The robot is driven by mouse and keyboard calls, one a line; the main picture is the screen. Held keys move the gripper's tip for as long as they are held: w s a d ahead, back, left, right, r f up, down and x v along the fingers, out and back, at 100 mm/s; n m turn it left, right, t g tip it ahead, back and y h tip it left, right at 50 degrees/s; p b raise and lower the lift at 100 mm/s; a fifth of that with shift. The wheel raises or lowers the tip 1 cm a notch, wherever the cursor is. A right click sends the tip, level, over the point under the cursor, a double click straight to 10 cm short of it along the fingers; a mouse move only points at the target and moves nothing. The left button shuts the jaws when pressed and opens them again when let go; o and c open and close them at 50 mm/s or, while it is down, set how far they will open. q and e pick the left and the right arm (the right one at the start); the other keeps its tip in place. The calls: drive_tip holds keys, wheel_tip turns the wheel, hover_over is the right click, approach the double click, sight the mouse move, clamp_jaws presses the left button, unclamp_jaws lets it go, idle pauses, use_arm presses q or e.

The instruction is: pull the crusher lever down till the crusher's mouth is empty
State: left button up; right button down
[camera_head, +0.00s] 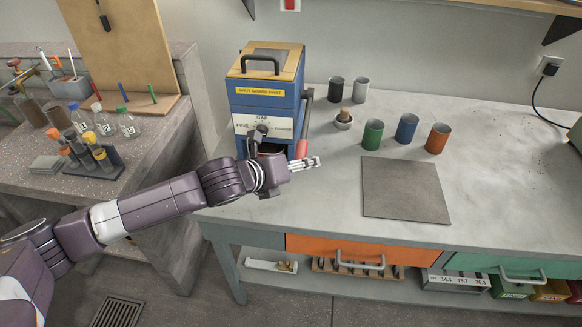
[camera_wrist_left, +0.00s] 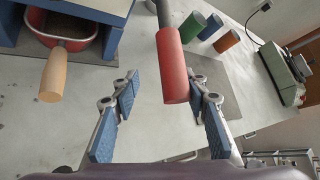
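The crusher (camera_head: 268,95) is a blue box with a wooden top, a closed-looking lid with a dark handle and a GAP dial; I cannot see into its mouth. Its grey lever hangs on the right side and ends in a red grip (camera_head: 301,149). The red grip (camera_wrist_left: 172,65) also shows in the left wrist view, hanging down. My left gripper (camera_head: 305,163) is at the grip's lower end. In the wrist view my left gripper (camera_wrist_left: 163,80) is open, with the grip's end between its blue-padded fingers, nearer the right one. My right gripper is out of view.
A red pan with a wooden handle (camera_wrist_left: 53,75) sits under the crusher. Green (camera_head: 372,134), blue (camera_head: 406,128) and orange (camera_head: 437,138) cups, a mortar (camera_head: 344,122) and a grey mat (camera_head: 405,190) stand right of it. A side bench (camera_head: 150,165) with bottles is left.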

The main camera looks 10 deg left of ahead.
use_arm(q)
drive_tip(key=v, duration=1.1)
drive_tip(key=shift+s+a, duration=0.3)
drive_tip(key=shift+s, duration=0.05)
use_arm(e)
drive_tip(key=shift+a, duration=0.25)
use_arm(q)
drive_tip(key=shift+r, duration=0.1)
